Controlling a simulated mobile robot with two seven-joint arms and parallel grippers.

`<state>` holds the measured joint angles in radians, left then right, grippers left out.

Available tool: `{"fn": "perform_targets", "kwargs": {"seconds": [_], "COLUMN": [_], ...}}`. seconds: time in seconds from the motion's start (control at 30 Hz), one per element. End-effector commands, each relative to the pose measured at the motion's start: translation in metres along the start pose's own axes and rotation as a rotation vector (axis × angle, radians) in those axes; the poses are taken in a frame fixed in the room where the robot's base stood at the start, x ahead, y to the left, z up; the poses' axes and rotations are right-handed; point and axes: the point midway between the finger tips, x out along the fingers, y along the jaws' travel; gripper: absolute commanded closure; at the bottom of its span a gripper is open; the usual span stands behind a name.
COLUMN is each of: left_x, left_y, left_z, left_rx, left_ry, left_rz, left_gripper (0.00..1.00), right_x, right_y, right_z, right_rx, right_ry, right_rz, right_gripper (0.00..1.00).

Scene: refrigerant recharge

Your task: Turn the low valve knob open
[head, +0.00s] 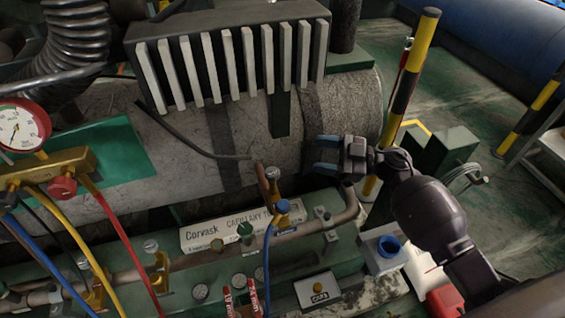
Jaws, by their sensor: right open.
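A blue knob (283,206) sits on top of a brass service fitting on the copper pipe, with a blue hose running down from it. I cannot tell for certain whether it is the low valve knob. A brass gauge manifold (55,168) at the left carries a red knob (62,187) and a red-rimmed gauge (20,126). My right gripper (322,155) is open and empty, above and to the right of the blue knob, apart from it, with its fingers pointing left. My left gripper is not in view.
A large grey cylinder (225,150) with a finned block lies behind the fittings. A copper pipe stub (265,180) stands just left of the blue knob. A yellow-black post (405,95) rises behind my right arm. Yellow and red hoses cross the lower left.

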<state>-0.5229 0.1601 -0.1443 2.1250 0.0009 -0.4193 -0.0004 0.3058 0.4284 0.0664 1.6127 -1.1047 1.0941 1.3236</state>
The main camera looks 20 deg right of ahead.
Motion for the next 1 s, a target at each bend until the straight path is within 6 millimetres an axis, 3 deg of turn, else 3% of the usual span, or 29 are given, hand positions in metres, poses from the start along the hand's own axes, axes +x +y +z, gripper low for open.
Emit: {"fn": "perform_targets", "kwargs": {"seconds": [0.2, 0.47, 1.0], "left_x": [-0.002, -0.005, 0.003], "left_y": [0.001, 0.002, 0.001], "left_z": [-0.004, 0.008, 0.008], "left_rx": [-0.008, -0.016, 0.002], "left_ry": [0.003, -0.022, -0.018], "left_rz": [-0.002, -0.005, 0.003], "left_gripper": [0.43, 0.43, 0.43], "right_x": [-0.004, 0.0, 0.08], "right_y": [-0.033, -0.038, -0.057], "right_z": [0.007, 0.006, 0.008], "right_rx": [0.236, 0.325, 0.323], "right_ry": [-0.053, -0.057, -0.053], "right_rz": [-0.199, -0.22, -0.219], "right_gripper": [0.39, 0.39, 0.39]}}
